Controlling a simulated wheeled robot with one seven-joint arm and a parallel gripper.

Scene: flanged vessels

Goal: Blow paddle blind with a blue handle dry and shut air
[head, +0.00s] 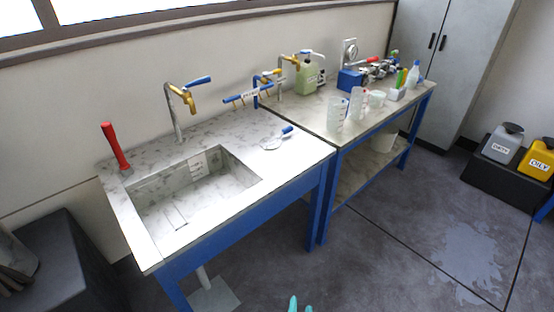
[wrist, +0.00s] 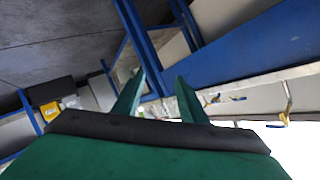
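The paddle blind with a blue handle (head: 272,143) lies flat on the marble counter right of the sink in the head view; its disc is pale and its blue handle points up-right. A blue fitting with a white label (head: 242,97) is on the wall side above it, with a yellow-bodied valve (head: 267,77) nearby; I cannot read the label or tell whether air is on. My gripper shows as teal tips at the bottom edge of the head view. In the wrist view its two green fingers (wrist: 160,76) stand apart with nothing between them, away from the paddle blind.
The sink (head: 190,190) has a brass tap with a blue lever (head: 183,97) behind it and a red handle (head: 115,148) standing at left. A second bench holds clear beakers (head: 335,113) and a green jug (head: 307,79). The floor before the benches is clear.

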